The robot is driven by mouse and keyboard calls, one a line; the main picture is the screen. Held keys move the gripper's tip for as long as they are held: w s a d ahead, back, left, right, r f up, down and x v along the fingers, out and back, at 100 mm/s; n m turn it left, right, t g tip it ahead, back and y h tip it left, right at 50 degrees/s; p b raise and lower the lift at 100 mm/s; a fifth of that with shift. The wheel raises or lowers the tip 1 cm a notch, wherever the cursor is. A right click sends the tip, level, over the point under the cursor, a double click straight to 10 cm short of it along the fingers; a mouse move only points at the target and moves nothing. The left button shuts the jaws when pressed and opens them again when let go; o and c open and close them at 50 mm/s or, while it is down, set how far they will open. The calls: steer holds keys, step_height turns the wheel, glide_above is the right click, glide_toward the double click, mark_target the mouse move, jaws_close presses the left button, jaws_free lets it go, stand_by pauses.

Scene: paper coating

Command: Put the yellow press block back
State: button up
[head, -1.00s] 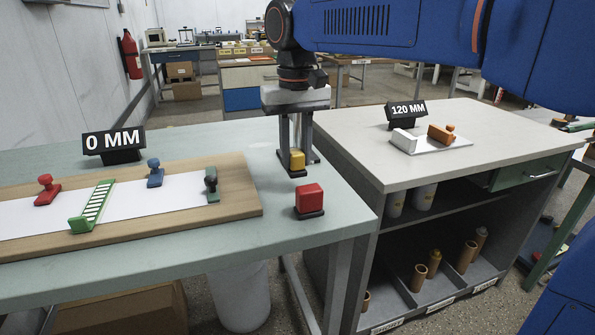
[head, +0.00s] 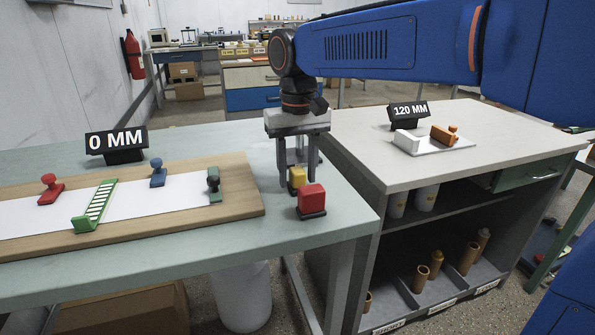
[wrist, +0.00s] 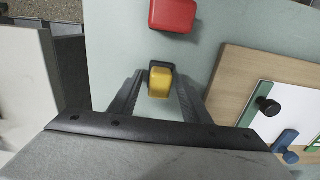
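The yellow press block (head: 297,176), with a dark base, is between the two fingers of my gripper (head: 298,183) over the right end of the pale green table. My gripper is shut on it and points downward. In the wrist view the yellow block (wrist: 160,82) sits between the fingertips. The red press block (head: 312,197) stands on the table close by, in front and slightly right in the head view, and partly covers the yellow block's lower part. I cannot tell whether the yellow block's base touches the table.
A wooden board (head: 240,207) with white paper, a green frame (head: 96,207) and small red, blue and dark-topped stamps lies to the left. A "0 MM" sign (head: 116,143) stands behind it. A white-topped bench (head: 480,125) with a "120 MM" sign (head: 408,111) is to the right.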

mark_target(298, 170)
step_height(298, 170, up, 12)
steer(key=shift+r, duration=0.15)
stand_by(0.6)
